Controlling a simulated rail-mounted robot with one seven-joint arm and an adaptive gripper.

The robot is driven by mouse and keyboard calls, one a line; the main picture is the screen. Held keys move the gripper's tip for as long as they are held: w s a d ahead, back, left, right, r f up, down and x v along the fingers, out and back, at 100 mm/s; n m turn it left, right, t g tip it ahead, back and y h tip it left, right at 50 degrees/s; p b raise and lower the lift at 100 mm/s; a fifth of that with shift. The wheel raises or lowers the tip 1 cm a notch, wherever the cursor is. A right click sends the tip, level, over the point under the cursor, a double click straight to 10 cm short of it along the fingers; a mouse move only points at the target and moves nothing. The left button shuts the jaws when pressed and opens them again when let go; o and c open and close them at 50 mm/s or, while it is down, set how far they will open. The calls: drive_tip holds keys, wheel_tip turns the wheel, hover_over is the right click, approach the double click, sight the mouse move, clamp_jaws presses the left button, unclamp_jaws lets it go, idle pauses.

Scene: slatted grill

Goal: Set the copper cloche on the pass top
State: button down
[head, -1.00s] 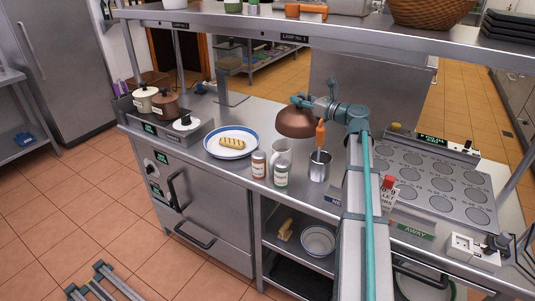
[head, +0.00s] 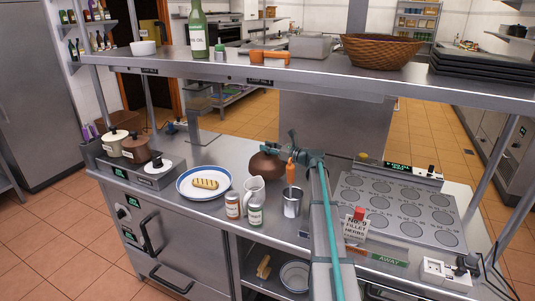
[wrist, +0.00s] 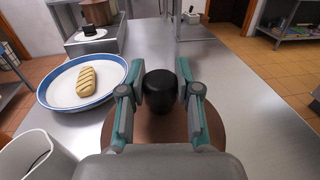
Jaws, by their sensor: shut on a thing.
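The copper cloche (head: 265,168) is a round brown dome behind the plate and jars in the head view. In the wrist view, its black knob (wrist: 160,92) sits between the fingers of my gripper (wrist: 159,90), which is shut on it. The copper dome (wrist: 150,133) shows below the knob, partly hidden by the gripper. My gripper (head: 272,152) also shows over the cloche in the head view. Whether the cloche touches the counter is unclear. The raised steel shelf (head: 345,73), which seems to be the pass top, spans above the counter.
On the shelf are a green bottle (head: 198,34), a grey pan (head: 312,46), a wicker basket (head: 384,51) and black trays (head: 487,70). A bread plate (head: 184,193), jars (head: 233,205) and a steel cup (head: 292,202) crowd the counter. Bare shelf shows left of the bottle.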

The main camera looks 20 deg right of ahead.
sight(267, 155)
drive_tip(key=shift+w+d+f, duration=0.1)
drive_tip(key=shift+w+f, duration=0.2)
drive_tip(key=shift+w+f+p, duration=0.2)
drive_tip(key=shift+f+p, duration=0.2)
drive_tip(key=shift+f, duration=1.45)
drive_tip(key=shift+d+f, duration=0.1)
drive_tip(key=shift+f, duration=0.05)
drive_tip(key=c, duration=0.8)
unclamp_jaws()
drive_tip(key=shift+b+v, duration=0.75)
drive_tip(key=shift+v, duration=2.05)
